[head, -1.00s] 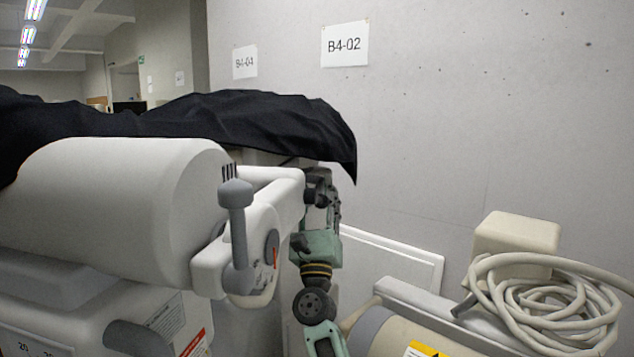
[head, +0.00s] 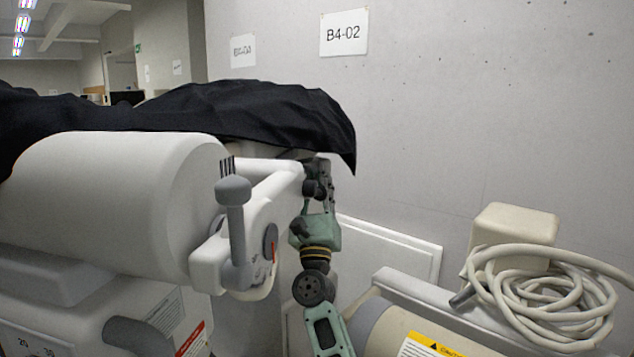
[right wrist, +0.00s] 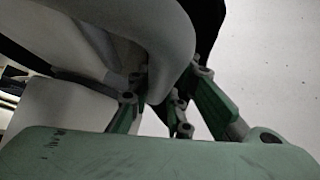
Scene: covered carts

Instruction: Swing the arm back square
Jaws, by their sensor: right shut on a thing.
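The white arm (head: 275,187) juts from a big white drum-shaped housing (head: 120,195) and runs back under a black cover. A grey knobbed lever (head: 235,225) and a round dial with a red mark (head: 270,243) sit at its near end. My right gripper (head: 318,180) is at the arm's far right end, under the cover's edge. In the right wrist view, its green linkages (right wrist: 170,80) close around a pale, rounded, bent part (right wrist: 165,45). The exact contact is partly hidden. My left gripper is not in view.
The black cover (head: 250,115) drapes over the arm. A concrete wall (head: 480,110) with a B4-02 sign (head: 343,33) stands behind. At right, a cream machine (head: 390,325) carries a coiled hose (head: 540,295) and a beige box (head: 513,225). A white panel (head: 395,250) leans behind my right arm.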

